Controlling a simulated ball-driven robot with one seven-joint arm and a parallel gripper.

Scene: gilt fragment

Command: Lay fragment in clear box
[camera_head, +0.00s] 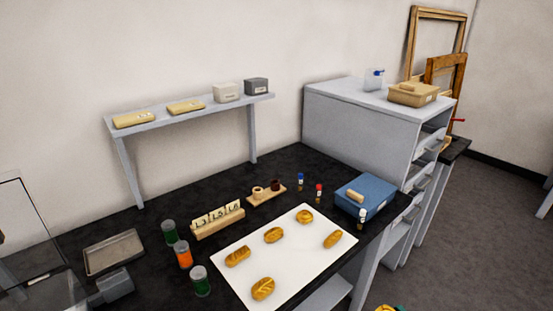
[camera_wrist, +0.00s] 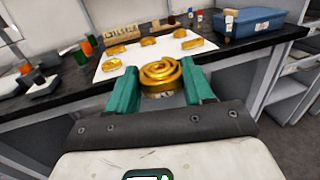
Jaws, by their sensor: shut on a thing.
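My gripper (camera_wrist: 157,82) shows in the wrist view with its two teal fingers shut on a gold fragment (camera_wrist: 160,70) with a coiled relief. It is held in the air in front of the black bench. In the head view, only a bit of gold and green shows at the bottom edge. A small clear box (camera_head: 374,79) with a blue part stands on top of the grey cabinet in the head view. A larger transparent case (camera_head: 20,225) is cut off at the left edge. I cannot tell which is the task's clear box.
Several gold fragments (camera_head: 274,235) lie on a white sheet (camera_head: 295,255) on the black bench. A blue box (camera_head: 367,194), number markers (camera_head: 217,219), small jars (camera_head: 184,255) and a grey tray (camera_head: 113,252) stand around it. A tan box (camera_head: 413,94) sits on the cabinet (camera_head: 355,125).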

